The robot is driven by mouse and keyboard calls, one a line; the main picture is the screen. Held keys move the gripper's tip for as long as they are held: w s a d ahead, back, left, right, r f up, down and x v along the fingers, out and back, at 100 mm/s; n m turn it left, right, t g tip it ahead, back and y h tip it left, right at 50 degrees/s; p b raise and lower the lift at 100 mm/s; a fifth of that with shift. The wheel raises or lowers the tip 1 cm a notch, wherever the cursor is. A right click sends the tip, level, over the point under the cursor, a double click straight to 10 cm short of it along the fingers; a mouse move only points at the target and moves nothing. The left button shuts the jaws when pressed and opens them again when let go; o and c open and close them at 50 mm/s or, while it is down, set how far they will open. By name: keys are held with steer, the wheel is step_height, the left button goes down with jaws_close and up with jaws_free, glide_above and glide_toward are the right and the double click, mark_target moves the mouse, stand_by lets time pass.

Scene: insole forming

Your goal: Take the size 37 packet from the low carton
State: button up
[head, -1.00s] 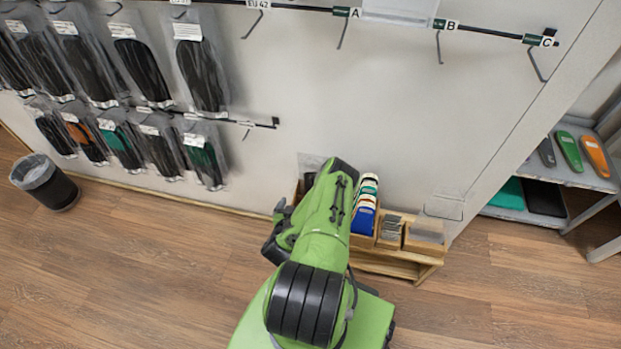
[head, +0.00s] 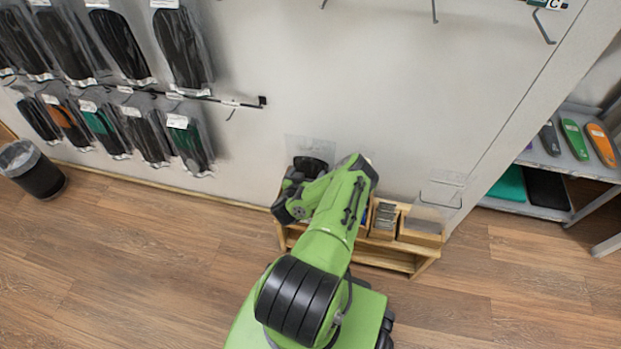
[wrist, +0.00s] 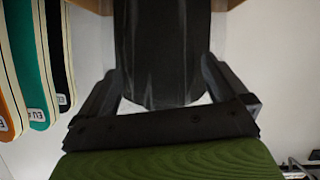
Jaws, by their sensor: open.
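A clear packet with a black insole (wrist: 163,45) stands between the two fingers of my gripper (wrist: 160,72) in the wrist view. The fingers are open, one on each side; I cannot tell whether they touch its film. No size label is readable. Its clear top (head: 310,148) shows above my arm's dark end in the head view. Brown edges at the top of the wrist view, on both sides of the packet, seem to be the low carton (wrist: 103,5). My arm hides most of the carton in the head view.
Orange, teal and black insoles (wrist: 38,75) with EU labels stand left in the wrist view. A wooden bench (head: 385,258) holds small boxes (head: 385,218) and a clear holder (head: 440,190). Hanging packets (head: 120,45) and a bin (head: 35,172) are left. The floor in front is open.

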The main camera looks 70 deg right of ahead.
steer(key=shift+d+f, duration=0.2)
steer(key=shift+d, duration=0.3)
steer(key=shift+w, duration=0.1)
steer(key=c, duration=0.9)
steer(key=shift+o, duration=0.2)
steer(key=shift+r, duration=0.15)
